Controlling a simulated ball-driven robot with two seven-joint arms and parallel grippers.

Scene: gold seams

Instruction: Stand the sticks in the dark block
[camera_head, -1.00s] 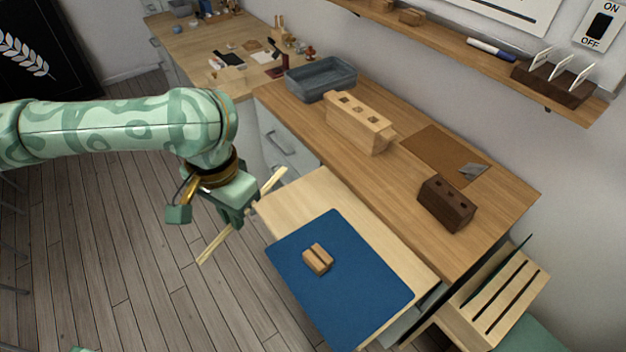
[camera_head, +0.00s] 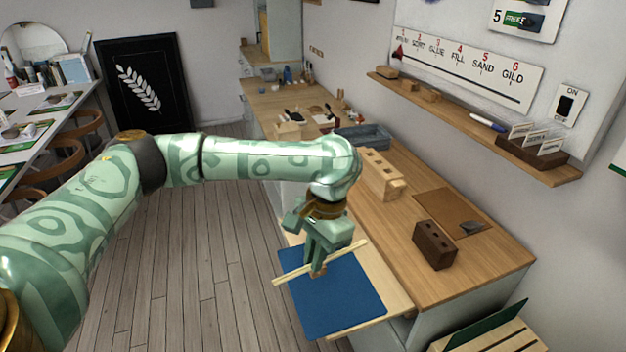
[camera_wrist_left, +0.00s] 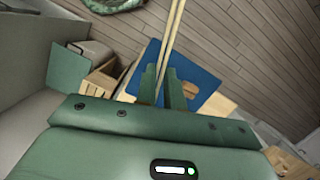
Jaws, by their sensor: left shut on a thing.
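My left gripper (camera_head: 318,266) is shut on a pale wooden stick (camera_head: 290,277), which lies crosswise in the jaws, sloping up to the right. In the left wrist view the gripper (camera_wrist_left: 162,92) holds long pale wood (camera_wrist_left: 176,22) that shows as two close parallel strips; I cannot tell if it is one stick or two. The dark block (camera_head: 434,246), with holes in its top, stands on the wooden counter to the right of the gripper, well apart from it. My right gripper is not in view.
Below the gripper a blue mat (camera_head: 345,302) lies on a pulled-out board. A small wooden block (camera_wrist_left: 189,90) sits on the mat. A long pale block with holes (camera_head: 381,172), a grey tray (camera_head: 364,136) and a brown mat (camera_head: 447,215) are on the counter. A shelf (camera_head: 470,120) runs above.

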